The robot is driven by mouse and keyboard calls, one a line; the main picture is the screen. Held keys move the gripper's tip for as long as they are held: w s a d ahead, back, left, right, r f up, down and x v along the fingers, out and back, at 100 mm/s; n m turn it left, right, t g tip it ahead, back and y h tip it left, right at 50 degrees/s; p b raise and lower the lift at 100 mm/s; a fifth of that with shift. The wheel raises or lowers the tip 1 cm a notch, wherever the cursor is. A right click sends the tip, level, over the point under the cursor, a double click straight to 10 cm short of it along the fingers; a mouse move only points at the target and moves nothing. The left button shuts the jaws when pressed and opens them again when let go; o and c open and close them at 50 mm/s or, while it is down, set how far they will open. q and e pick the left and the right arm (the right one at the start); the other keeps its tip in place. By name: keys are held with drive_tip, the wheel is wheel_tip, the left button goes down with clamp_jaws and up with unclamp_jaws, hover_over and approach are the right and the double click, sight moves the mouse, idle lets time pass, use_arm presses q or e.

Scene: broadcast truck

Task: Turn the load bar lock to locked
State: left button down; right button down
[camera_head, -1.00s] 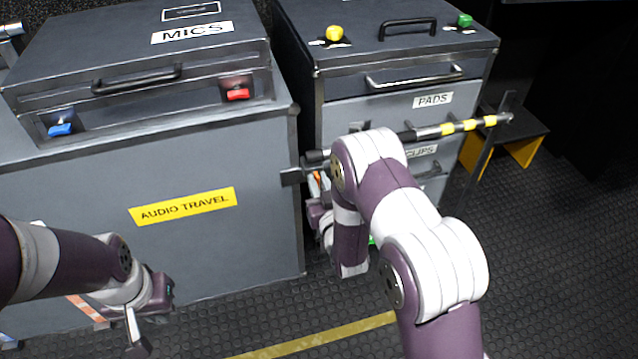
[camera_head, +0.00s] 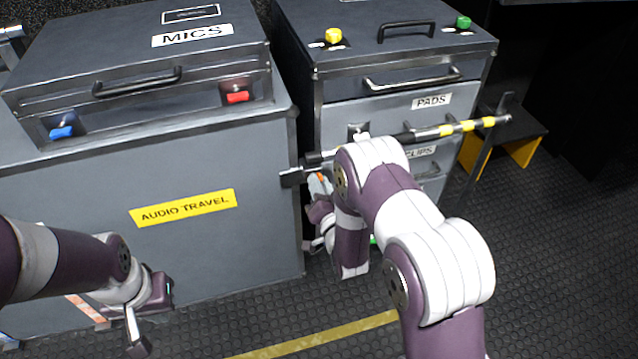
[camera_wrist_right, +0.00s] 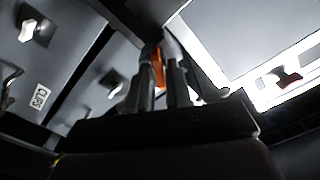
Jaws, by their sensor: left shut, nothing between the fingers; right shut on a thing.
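The load bar (camera_head: 462,127), dark with yellow and pale bands, runs across the front of the drawer cabinet, its left end beside the audio travel case. My right arm hides part of it. An orange lever (camera_wrist_right: 158,68), which looks like the bar's lock, sits between the fingers of my right gripper (camera_wrist_right: 158,80) in the right wrist view. That gripper is shut on it. In the head view my right gripper (camera_head: 319,184) is low by the bar's left end, its fingertips mostly hidden. My left gripper (camera_head: 137,338) is shut and empty at lower left. I cannot read the lock's exact angle.
The grey audio travel case (camera_head: 110,225) with a MICS lid fills the left. The drawer cabinet (camera_head: 345,90) has yellow and green knobs on top and handles in front. A dark step (camera_head: 515,135) with yellow sides stands at right. The floor at right is clear.

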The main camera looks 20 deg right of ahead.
drive_tip(key=m, duration=0.7)
drive_tip(key=m+p, duration=0.1)
drive_tip(key=m, duration=0.3)
drive_tip(key=shift+d+f, duration=0.15)
drive_tip(key=shift+f, duration=0.15)
drive_tip(key=shift+m, duration=0.3)
drive_tip(key=c, duration=1.2)
unclamp_jaws()
drive_tip(key=shift+c, duration=0.2)
drive_tip(key=s+p, duration=0.3)
drive_tip(key=s, duration=0.9)
drive_tip(key=shift+s+d, duration=0.25)
drive_tip(key=shift+s, duration=0.15)
